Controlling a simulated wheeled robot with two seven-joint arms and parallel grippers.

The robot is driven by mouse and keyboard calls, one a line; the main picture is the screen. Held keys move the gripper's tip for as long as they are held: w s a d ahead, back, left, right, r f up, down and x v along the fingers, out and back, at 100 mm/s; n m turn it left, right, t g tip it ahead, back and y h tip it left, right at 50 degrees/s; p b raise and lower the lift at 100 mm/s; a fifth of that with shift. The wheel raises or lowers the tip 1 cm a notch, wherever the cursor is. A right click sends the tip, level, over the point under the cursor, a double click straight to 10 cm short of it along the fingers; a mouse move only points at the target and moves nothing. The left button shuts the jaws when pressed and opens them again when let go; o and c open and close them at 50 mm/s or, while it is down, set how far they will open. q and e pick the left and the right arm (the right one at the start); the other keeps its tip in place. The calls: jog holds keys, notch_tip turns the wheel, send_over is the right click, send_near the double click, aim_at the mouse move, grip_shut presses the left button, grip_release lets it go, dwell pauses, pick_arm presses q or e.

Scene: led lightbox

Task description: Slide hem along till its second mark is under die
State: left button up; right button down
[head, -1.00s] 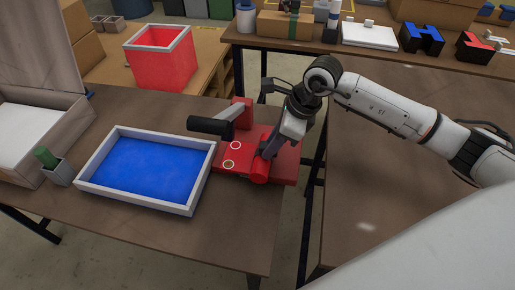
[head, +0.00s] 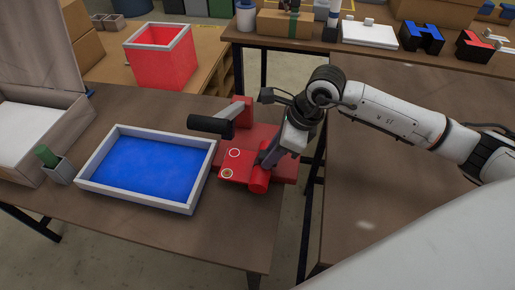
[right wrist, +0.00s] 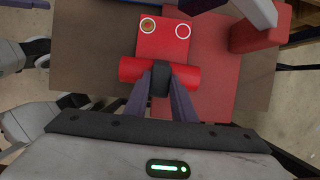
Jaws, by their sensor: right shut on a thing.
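The hem is a flat red piece (head: 239,165) with a red roll along its right edge (head: 258,181). It has two white-ringed round marks; the front one (head: 228,174) has a brownish centre, the rear one (head: 235,153) is plain red inside. A red press stands behind, with a post (head: 243,118) and a black-handled lever (head: 210,125). I cannot make out the die. Both marks show uncovered. My right gripper (head: 264,163) is shut on the hem's roll, at a dark band (right wrist: 160,82) in its middle. My left gripper is not in view.
A white-rimmed blue tray (head: 148,168) lies close left of the hem. A cup with a green block (head: 55,168) and an open box (head: 40,128) stand farther left. A red bin (head: 160,65) is behind. The table front is clear.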

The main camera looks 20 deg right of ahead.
jog(key=c, duration=1.4)
grip_release()
jog(key=shift+s+f+g, duration=0.4)
jog(key=shift+s+f, duration=0.4)
jog(key=shift+f, duration=0.15)
jog(key=w+v, duration=0.1)
jog(key=v, duration=1)
jog(key=shift+a+r+t, duration=0.2)
jog(key=shift+r+t, duration=0.1)
jog(key=shift+r, duration=0.2)
